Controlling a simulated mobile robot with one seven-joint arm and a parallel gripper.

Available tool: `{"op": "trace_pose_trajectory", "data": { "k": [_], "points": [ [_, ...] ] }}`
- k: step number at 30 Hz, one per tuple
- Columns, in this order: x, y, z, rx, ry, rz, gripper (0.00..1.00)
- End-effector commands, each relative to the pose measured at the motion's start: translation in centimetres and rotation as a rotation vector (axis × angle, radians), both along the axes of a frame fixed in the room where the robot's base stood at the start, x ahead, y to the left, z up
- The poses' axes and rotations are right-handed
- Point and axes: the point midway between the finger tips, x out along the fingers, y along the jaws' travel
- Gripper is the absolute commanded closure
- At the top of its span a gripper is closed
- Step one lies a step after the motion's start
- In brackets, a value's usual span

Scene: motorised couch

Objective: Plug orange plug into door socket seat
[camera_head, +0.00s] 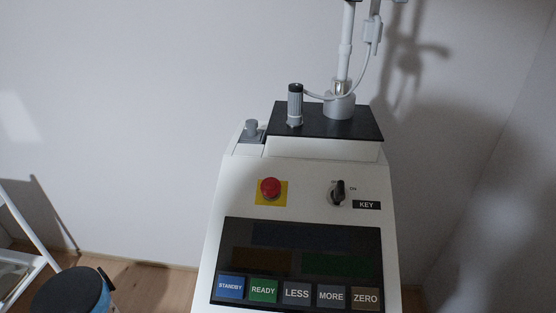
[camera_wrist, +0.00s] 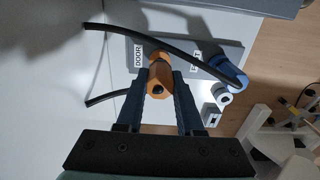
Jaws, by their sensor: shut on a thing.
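In the wrist view my gripper (camera_wrist: 161,80) has its two dark fingers closed on an orange plug (camera_wrist: 158,68). The plug is in front of a grey socket panel (camera_wrist: 188,50), beside the label DOOR (camera_wrist: 138,56). The socket behind the plug is hidden by it, so I cannot tell whether the plug is seated or only close to it. A second label (camera_wrist: 195,61) on the panel is partly covered by a black cable (camera_wrist: 170,47). My gripper does not show in the head view.
A blue connector (camera_wrist: 228,70) sits at the panel's right end, with a blue-and-white part (camera_wrist: 221,95) below it. Another dark cable (camera_wrist: 104,98) is left of my fingers. The head view shows a white console (camera_head: 310,180) with a red button (camera_head: 270,188) and a key switch (camera_head: 338,192).

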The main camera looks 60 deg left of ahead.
Motion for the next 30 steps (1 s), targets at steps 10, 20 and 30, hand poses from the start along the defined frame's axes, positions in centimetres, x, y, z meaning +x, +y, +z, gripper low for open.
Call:
{"op": "trace_pose_trajectory", "data": {
  "k": [10, 20, 30],
  "points": [
    [0.0, 0.0, -0.7, 0.001, -0.001, 0.0, 1.0],
    [0.0, 0.0, -1.5, 0.0, 0.0, 0.0, 1.0],
    [0.0, 0.0, -2.2, 0.0, 0.0, 0.0, 1.0]
  ]
}}
